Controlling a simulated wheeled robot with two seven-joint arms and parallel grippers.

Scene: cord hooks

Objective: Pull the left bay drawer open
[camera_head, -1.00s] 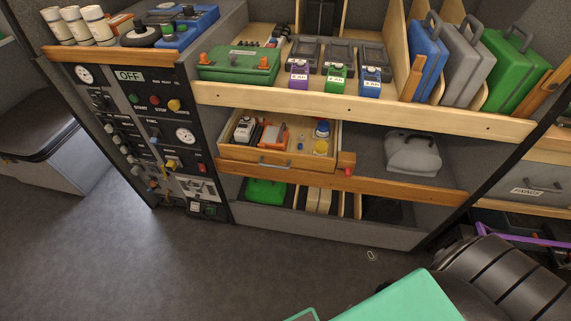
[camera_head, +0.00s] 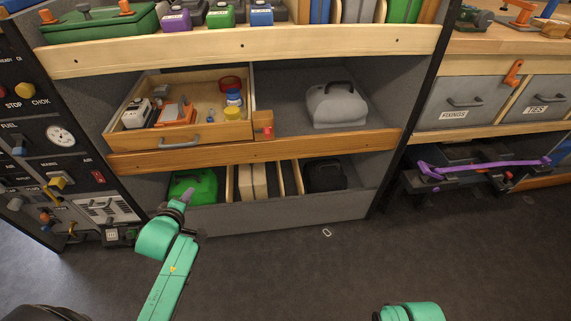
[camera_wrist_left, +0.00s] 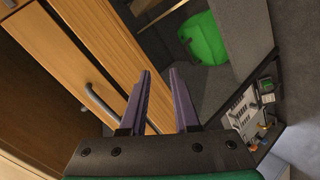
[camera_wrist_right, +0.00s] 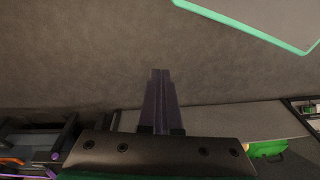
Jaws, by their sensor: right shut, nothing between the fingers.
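The left bay drawer (camera_head: 215,136) is a light wooden tray with a grey bar handle (camera_head: 180,143) on its front. It stands partly out of its bay and holds several small items. My left gripper (camera_head: 187,195) is below the drawer front, in front of the lower shelf. In the left wrist view its fingers (camera_wrist_left: 162,76) are apart with nothing between them, and the handle (camera_wrist_left: 104,107) is to their left, not touched. My right gripper shows in the right wrist view (camera_wrist_right: 160,74), shut and empty over the floor. In the head view only part of my right arm shows.
A grey case (camera_head: 336,105) stands in the right bay.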

